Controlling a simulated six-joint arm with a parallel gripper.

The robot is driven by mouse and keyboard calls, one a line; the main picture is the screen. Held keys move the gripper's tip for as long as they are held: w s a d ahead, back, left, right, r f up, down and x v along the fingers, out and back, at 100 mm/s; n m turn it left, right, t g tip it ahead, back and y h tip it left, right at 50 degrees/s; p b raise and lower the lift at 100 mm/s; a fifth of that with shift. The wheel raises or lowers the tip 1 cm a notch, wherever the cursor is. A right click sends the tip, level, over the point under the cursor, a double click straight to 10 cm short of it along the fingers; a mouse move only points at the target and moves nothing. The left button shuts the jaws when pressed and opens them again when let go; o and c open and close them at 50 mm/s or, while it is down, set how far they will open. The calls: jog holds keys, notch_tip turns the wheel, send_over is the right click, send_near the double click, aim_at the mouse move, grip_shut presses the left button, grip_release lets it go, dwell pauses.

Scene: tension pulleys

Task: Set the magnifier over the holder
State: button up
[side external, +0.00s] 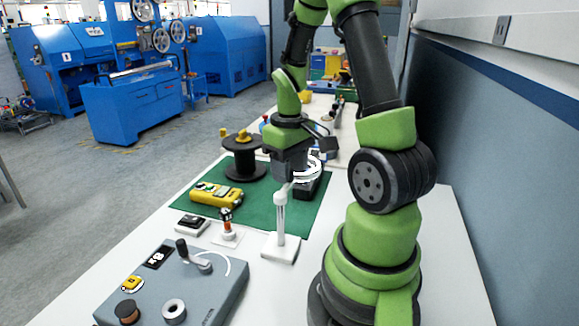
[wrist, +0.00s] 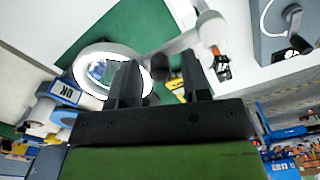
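The magnifier is a white ring with a lens on a jointed arm, carried by a slim white post (side external: 280,222) on a square base. Its ring (side external: 318,168) is over the green mat beside my gripper (side external: 288,178). In the wrist view the ring (wrist: 84,86) is at left and its arm (wrist: 178,44) runs past my fingertips. My gripper (wrist: 160,78) is open, with a gap between the black fingers; contact with the magnifier arm cannot be told. A dark block (side external: 312,187) lies below the ring and may be the holder, but I cannot tell.
A black spool (side external: 244,160) and a yellow control box (side external: 215,195) stand on the green mat (side external: 262,210). A small white stand with an orange part (side external: 228,232) and a grey winder box (side external: 205,290) are nearer the front. A wall is at right.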

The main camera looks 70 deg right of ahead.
grip_shut()
jog(key=shift+w+n, duration=0.15)
jog(key=shift+n, duration=0.15)
jog(key=w+a+n, duration=0.5)
jog(key=n, duration=1.2)
jog(key=shift+w+a+n, duration=0.15)
jog(key=shift+a+n, duration=0.1)
jog(key=shift+n, duration=0.05)
jog(key=shift+a, duration=0.1)
jog(key=shift+o, duration=0.6)
grip_release()
